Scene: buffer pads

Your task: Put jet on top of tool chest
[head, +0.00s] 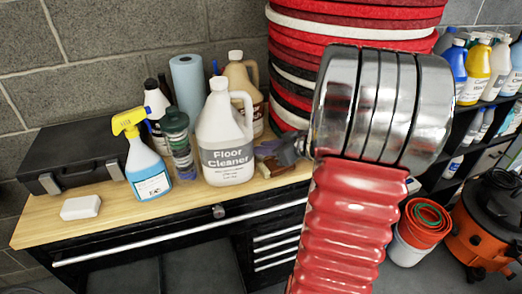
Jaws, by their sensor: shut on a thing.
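The tool chest (100,207) is black with drawers and a light wooden top. My red ribbed arm and its broad chrome wrist rise at the right and cover the right part of the chest. The jaws of my gripper are hidden behind the wrist. A small grey pointed thing (287,152), which looks like part of the jet, sticks out left of the wrist, in front of the chest top's right end. Whether it touches the top cannot be told.
A white soap bar (80,207) lies front left. Red buffer pads (310,35) are stacked behind my wrist. Bare wood shows along the front.

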